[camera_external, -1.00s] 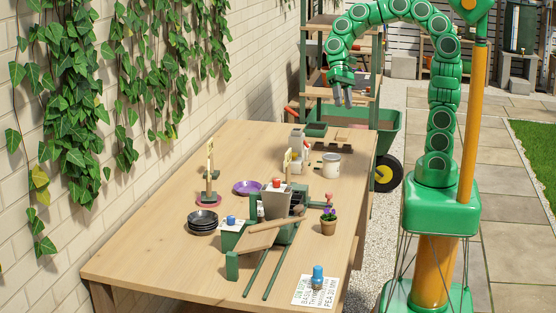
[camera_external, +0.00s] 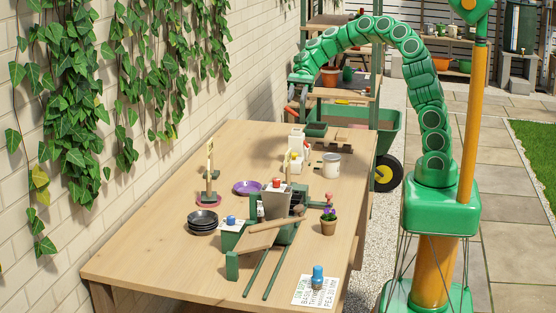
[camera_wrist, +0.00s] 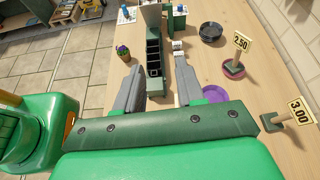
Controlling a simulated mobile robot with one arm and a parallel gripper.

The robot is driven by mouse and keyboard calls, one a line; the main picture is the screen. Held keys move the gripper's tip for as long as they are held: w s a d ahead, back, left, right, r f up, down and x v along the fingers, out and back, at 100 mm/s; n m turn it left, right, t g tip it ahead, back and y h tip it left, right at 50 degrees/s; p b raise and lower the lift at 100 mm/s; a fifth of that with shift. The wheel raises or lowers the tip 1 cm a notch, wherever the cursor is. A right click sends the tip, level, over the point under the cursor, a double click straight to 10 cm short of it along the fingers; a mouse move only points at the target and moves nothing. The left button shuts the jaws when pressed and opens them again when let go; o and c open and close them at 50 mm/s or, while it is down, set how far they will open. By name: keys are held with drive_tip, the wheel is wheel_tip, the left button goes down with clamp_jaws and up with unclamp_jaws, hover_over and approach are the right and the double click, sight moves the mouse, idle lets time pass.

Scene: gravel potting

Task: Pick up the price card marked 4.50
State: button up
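No card marked 4.50 can be read in either view. In the wrist view, a price card marked 2.50 (camera_wrist: 241,41) stands on a wooden post with a round reddish base, and a card marked 3.00 (camera_wrist: 299,110) stands on a wooden holder at the right edge. In the external view, a yellowish card (camera_external: 210,155) is edge-on and unreadable. My gripper (camera_wrist: 158,62) is open above the table, its two grey fingers apart with nothing held between them. In the external view, my gripper (camera_external: 294,104) is above the table's far end.
The wooden table (camera_external: 150,255) holds a purple saucer (camera_external: 247,187), black saucers (camera_external: 203,221), a potted flower (camera_external: 328,222), a white mug (camera_external: 331,166) and a green-and-wood contraption (camera_external: 270,236). A printed sheet (camera_external: 303,289) lies at the front right. The front left is clear.

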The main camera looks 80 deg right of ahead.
drive_tip(key=w+d+f+m, duration=0.1)
drive_tip(key=w+d+f, duration=0.1)
approach(286, 160)
drive_tip(key=shift+s+a+t+y, duration=0.15)
drive_tip(key=shift+s+t+y, duration=0.15)
drive_tip(key=shift+t, duration=0.1)
drive_tip(key=shift+f+x, duration=0.2)
drive_tip(key=shift+x, duration=1.75)
drive_tip(key=shift+f+x, duration=0.2)
drive_tip(key=shift+x, duration=1.8)
drive_tip(key=shift+w+d, duration=0.1)
drive_tip(key=shift+d, duration=0.15)
clamp_jaws()
